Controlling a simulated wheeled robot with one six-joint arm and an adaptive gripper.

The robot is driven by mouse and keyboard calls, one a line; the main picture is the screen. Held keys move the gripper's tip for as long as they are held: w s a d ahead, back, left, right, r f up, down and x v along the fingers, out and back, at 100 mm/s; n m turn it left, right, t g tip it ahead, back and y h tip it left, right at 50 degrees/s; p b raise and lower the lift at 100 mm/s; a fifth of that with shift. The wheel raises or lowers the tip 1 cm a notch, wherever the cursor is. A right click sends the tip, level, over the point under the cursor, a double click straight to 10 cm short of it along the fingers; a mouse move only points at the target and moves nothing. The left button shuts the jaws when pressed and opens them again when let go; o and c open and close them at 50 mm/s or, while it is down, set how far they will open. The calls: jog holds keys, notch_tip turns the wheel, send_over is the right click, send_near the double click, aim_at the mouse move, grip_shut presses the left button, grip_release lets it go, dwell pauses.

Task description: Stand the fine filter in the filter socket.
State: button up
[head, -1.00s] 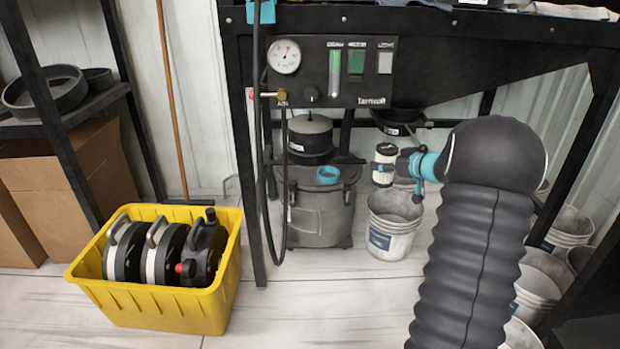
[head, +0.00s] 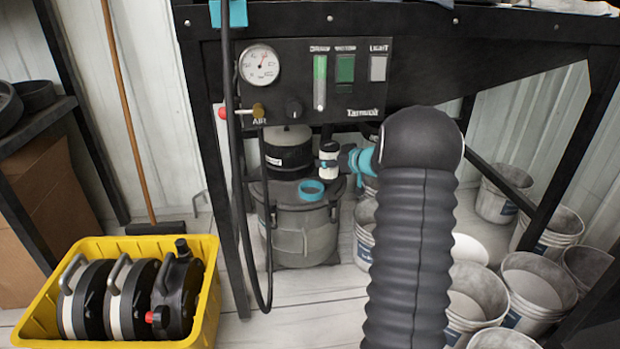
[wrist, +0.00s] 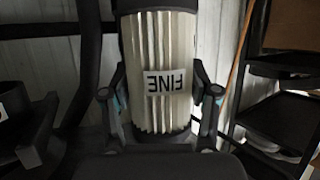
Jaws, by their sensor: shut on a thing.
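The fine filter (head: 329,162) is a white pleated cylinder with a dark cap, held roughly upright. In the wrist view the filter (wrist: 158,50) fills the middle, and its FINE label appears upside down. My gripper (wrist: 160,96) is shut on it, one finger on each side; in the head view the gripper (head: 340,163) reaches in from the right. The teal ring (head: 311,189), which looks like the filter socket, is on the lid of the grey canister (head: 300,235). The filter is above and to the right of the ring, apart from it in the picture.
A black lidded pot (head: 288,155) stands behind the ring. A black hose (head: 245,200) and frame leg (head: 222,190) are at left, the gauge panel (head: 310,80) above. Buckets (head: 538,285) stand at right. A yellow crate (head: 195,335) holds several dark round units.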

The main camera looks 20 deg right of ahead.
jog(key=shift+w+a+f, duration=0.6)
jog(key=shift+w+f, duration=0.25)
jog(key=shift+f, duration=0.45)
jog(key=shift+w+a+f, duration=0.65)
jog(key=shift+w+f, duration=0.2)
jog(key=shift+f, duration=0.45)
jog(key=shift+w+a+f, duration=0.6)
jog(key=shift+w+f, duration=0.25)
jog(key=shift+f, duration=0.45)
jog(key=shift+f, duration=0.2)
jog(key=o, duration=1.2)
jog(key=shift+o, duration=0.2)
jog(key=shift+r, duration=0.15)
